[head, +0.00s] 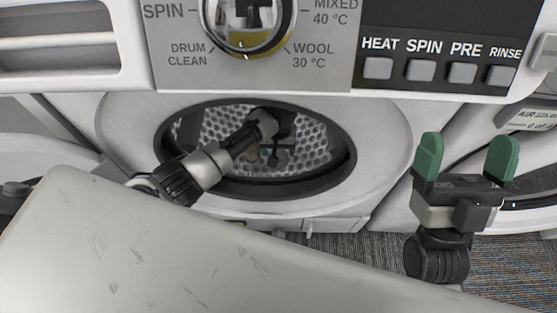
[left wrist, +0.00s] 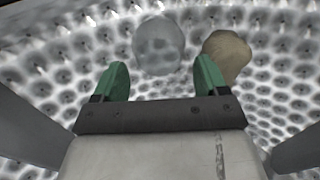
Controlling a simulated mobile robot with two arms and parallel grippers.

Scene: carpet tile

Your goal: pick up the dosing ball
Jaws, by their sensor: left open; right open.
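The dosing ball (left wrist: 158,45) looks like a translucent grey ball and lies on the perforated drum wall. In the left wrist view it is just beyond my left gripper (left wrist: 162,76), roughly in line with the gap between its green fingers. That gripper is open and empty. In the head view my left arm reaches through the round door opening, with the left gripper (head: 268,157) inside the drum and partly hidden. I cannot make out the ball in the head view. My right gripper (head: 466,150) is open and empty, in front of the machine at the right.
A tan lump (left wrist: 228,55) lies in the drum right of the ball, close to the right finger. The dark door rim (head: 340,165) surrounds my left arm. The control panel (head: 330,65) is above. Other machines stand on both sides, on grey carpet (head: 385,250).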

